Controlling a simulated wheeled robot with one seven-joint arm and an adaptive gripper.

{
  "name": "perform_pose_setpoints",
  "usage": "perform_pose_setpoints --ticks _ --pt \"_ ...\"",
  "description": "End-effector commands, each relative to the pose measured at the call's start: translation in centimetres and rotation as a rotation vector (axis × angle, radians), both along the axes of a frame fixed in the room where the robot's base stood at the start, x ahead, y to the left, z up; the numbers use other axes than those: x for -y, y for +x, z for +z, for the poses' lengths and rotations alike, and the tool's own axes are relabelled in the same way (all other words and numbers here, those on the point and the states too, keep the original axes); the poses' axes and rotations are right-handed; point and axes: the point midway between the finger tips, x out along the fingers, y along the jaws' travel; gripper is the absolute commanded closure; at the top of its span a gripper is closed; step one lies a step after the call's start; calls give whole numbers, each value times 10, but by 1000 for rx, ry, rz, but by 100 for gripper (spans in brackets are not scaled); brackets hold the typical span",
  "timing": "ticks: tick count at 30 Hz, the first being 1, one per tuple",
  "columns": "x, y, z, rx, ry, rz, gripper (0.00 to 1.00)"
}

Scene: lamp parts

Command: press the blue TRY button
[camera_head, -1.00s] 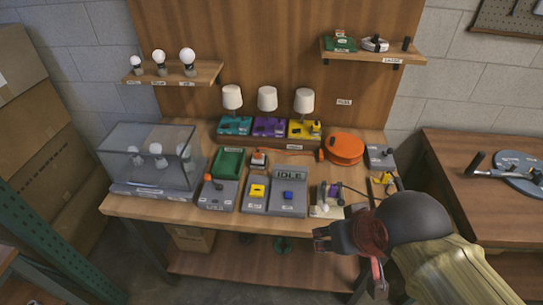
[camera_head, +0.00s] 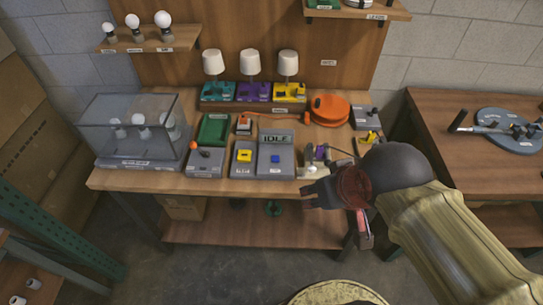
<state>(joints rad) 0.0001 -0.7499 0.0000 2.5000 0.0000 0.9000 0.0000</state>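The blue button (camera_head: 275,159) sits on the lower part of a grey box (camera_head: 276,168) in the middle of the workbench. Above the button, the box's display (camera_head: 277,138) reads "IDLE". The button's own label is too small to read. My gripper (camera_head: 309,194) is in front of the bench's front edge in the picture, to the right of and below the button. It is apart from the button and does not cover it. I see it from behind and above, small and dark, and cannot tell whether its fingers are open or shut.
A grey box with a yellow button (camera_head: 244,156) stands just left. Small parts (camera_head: 315,165) lie right of the display box, close to my gripper. An orange reel (camera_head: 330,108), three lamps (camera_head: 252,64) and a glass case (camera_head: 125,130) are farther off.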

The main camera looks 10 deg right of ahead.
Motion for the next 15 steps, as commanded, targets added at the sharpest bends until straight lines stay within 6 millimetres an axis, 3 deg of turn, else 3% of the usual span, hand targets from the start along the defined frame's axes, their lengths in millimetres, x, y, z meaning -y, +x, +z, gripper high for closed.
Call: perform_pose_setpoints --ticks 15 --pt "0 0 0 0 0 0 61"
